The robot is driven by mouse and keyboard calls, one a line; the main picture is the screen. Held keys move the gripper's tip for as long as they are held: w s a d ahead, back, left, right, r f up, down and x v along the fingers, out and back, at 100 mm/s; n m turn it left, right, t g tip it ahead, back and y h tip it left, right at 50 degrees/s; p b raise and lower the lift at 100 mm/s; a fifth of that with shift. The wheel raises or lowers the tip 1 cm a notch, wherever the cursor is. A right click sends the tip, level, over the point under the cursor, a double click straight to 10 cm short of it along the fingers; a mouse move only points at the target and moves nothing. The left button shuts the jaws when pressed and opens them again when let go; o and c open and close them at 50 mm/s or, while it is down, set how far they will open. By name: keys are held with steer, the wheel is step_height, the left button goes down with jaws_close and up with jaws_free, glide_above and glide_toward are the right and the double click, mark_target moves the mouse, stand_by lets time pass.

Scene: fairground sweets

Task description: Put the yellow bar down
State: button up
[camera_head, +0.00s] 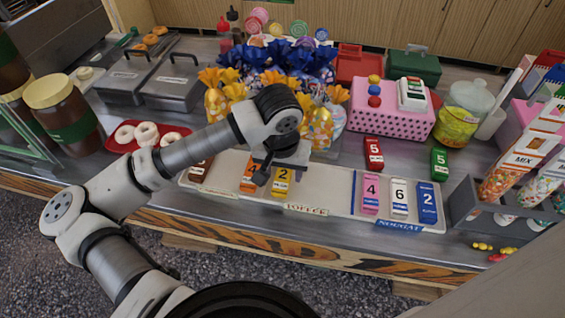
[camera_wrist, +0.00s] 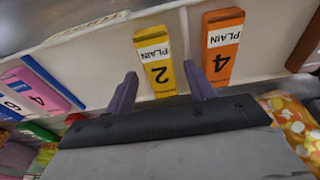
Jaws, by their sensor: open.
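The yellow bar (camera_head: 282,184), marked 2, lies on the white tray (camera_head: 325,184) in the part labelled TOFFEE. In the wrist view the yellow bar (camera_wrist: 159,74) lies between the spread fingers of my gripper (camera_wrist: 159,70), with clear gaps on both sides. My gripper (camera_head: 276,168) is open, close above the bar, and hides part of it in the head view. The orange bar (camera_head: 248,177), marked 4, lies just left of the yellow bar; it also shows in the wrist view (camera_wrist: 222,50).
The NOUGAT part holds pink (camera_head: 371,193), white (camera_head: 399,198) and blue (camera_head: 427,203) bars. A red bar (camera_head: 373,154) and a green bar (camera_head: 439,163) stand behind the tray. Wrapped sweets (camera_head: 322,125) crowd close behind my gripper. Bare tray shows right of the yellow bar.

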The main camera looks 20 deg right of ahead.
mark_target(281, 183)
steer(key=shift+r+p, duration=0.55)
steer(key=shift+p, duration=0.2)
step_height(281, 183, up, 12)
steer(key=s+a+b, duration=0.1)
steer(key=shift+s, duration=0.25)
